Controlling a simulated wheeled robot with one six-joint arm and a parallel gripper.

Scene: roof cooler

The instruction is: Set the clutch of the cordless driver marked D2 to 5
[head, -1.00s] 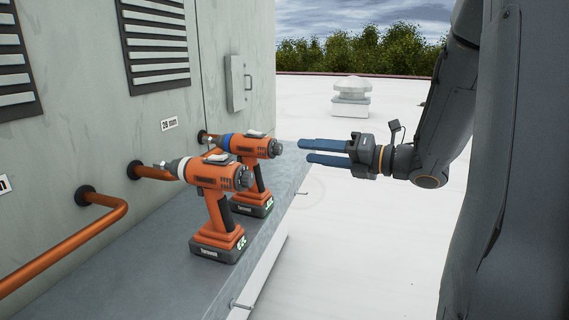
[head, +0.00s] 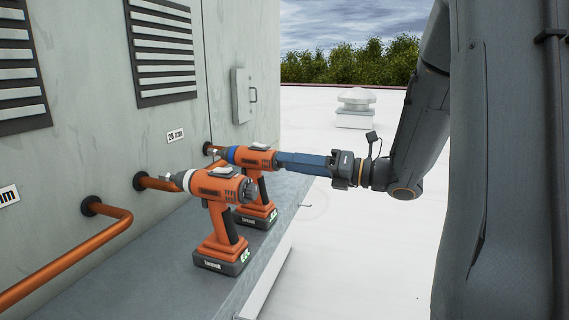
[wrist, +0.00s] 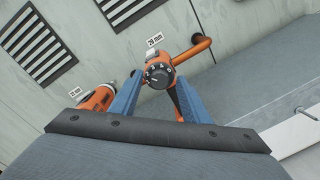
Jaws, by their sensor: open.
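Two orange cordless drivers stand upright on a grey ledge. The far driver (head: 250,158) has a blue collar; the near driver (head: 215,184) has a pale collar. Both carry small battery marks, too small to read surely, so I cannot tell which is D2. My gripper (head: 281,160) is open, its blue fingers level with the far driver's rear end. In the wrist view, that driver's dark numbered clutch dial (wrist: 158,77) sits between the fingertips; whether they touch it is unclear. Its digits and setting are hard to read. The near driver (wrist: 99,98) is left of the fingers.
The grey ledge (head: 130,278) runs along a pale wall with vents (head: 163,50). Copper pipes (head: 105,234) leave the wall behind the drivers, one below a "28 mm" label (head: 175,135). White roof right of the ledge is open.

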